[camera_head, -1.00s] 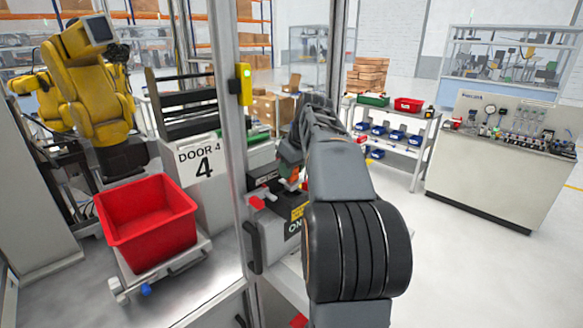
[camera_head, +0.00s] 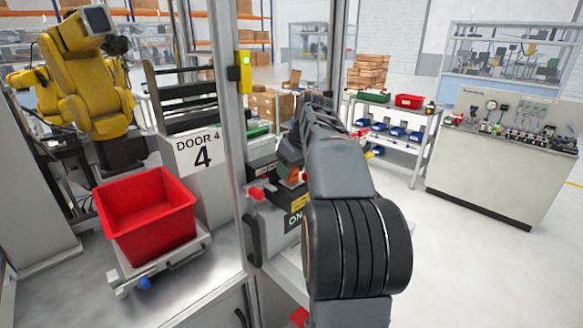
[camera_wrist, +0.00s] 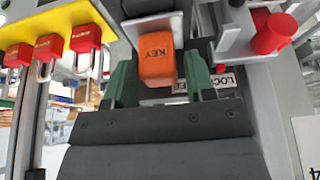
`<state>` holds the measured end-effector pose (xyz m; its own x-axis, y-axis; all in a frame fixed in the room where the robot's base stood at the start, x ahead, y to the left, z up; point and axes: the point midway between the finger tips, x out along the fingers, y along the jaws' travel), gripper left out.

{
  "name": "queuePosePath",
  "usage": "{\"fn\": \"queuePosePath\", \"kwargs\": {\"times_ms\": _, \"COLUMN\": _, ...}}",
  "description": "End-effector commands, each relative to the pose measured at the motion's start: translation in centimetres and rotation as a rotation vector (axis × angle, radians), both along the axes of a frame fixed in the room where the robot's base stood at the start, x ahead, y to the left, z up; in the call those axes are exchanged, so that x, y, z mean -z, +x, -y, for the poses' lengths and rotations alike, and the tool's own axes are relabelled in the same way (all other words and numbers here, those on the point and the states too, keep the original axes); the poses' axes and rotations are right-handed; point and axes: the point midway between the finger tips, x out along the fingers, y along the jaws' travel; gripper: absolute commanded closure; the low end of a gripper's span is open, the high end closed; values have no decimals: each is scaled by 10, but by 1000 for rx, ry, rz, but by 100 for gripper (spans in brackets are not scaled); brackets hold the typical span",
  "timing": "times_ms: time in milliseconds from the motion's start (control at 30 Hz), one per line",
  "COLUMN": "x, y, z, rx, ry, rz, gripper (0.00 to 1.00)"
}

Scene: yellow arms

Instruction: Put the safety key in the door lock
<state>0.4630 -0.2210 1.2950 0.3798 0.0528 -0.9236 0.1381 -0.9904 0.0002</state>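The safety key is an orange block marked KEY (camera_wrist: 158,58) in the wrist view. In the head view the orange key (camera_head: 293,178) shows small beside the dark gripper (camera_head: 290,160), largely hidden by my arm. A grey and black box (camera_head: 262,168) stands on the door frame just left of the gripper. I cannot tell for sure which part is the door lock. A pale bracket with a red knob (camera_wrist: 272,33) is at the upper right of the wrist view, apart from the key.
Red padlocks (camera_wrist: 50,47) hang from a yellow board (camera_wrist: 70,14) left of the gripper. A metal door post (camera_head: 228,130) stands close by. A red bin (camera_head: 148,215) sits left, before yellow robot arms (camera_head: 80,85). Open floor lies right, before a bench (camera_head: 495,160).

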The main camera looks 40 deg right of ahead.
Motion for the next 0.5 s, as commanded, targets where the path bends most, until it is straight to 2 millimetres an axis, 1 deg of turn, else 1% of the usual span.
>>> {"fn": "queuePosePath", "kwargs": {"times_ms": 33, "x": 0, "y": 0, "z": 0, "rx": 0, "ry": 0, "rz": 0, "gripper": 45}}
{"fn": "queuePosePath", "kwargs": {"times_ms": 133, "x": 0, "y": 0, "z": 0, "rx": 0, "ry": 0, "rz": 0, "gripper": 37}}
{"fn": "queuePosePath", "kwargs": {"times_ms": 367, "x": 0, "y": 0, "z": 0, "rx": 0, "ry": 0, "rz": -1, "gripper": 37}}
{"fn": "queuePosePath", "kwargs": {"times_ms": 500, "x": -10, "y": -4, "z": 1, "rx": 1, "ry": -2, "rz": 2, "gripper": 37}}
